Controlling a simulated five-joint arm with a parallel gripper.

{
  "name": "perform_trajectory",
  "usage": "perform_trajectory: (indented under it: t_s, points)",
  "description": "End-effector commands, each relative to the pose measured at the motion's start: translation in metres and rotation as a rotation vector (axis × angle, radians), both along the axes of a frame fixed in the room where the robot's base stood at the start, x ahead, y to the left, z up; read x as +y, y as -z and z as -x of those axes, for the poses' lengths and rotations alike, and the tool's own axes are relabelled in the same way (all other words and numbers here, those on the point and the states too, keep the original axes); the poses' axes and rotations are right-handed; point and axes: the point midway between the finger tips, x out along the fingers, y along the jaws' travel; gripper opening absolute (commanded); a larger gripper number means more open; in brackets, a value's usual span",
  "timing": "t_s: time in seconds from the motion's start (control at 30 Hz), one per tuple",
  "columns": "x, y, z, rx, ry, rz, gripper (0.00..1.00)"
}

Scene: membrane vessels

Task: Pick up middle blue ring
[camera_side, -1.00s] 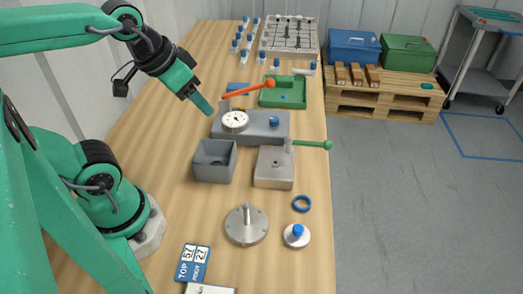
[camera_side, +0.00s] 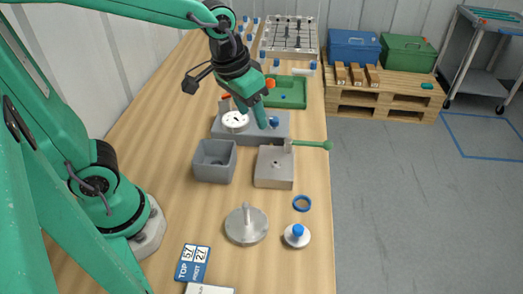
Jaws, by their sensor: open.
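My gripper (camera_side: 260,121) is over the grey block with the dial gauge, to the left of a small blue knob (camera_side: 274,122). It is well above and left of the ring in the picture and apart from it. Its jaws are open, and I see nothing held between them.
A grey open box (camera_side: 214,176), a metal block (camera_side: 267,180) with a green-handled lever (camera_side: 311,144), a flanged disc (camera_side: 246,238) and the knobbed disc (camera_side: 297,241) stand around the ring. A green tray (camera_side: 299,92) lies farther back. The bench beside the ring is clear.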

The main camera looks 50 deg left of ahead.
Motion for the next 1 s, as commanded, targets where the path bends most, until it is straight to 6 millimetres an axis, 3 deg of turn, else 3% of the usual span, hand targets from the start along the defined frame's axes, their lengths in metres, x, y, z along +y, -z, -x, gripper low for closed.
perform_trajectory:
  t_s: [0.5,0.8,1.0]
  points:
    - [-0.075,0.073,-0.049,0.174,0.019,-0.023,0.51]
    - [-0.114,0.120,-0.060,0.249,0.025,-0.051,0.51]
    - [-0.123,0.133,-0.061,0.267,0.024,-0.059,0.51]
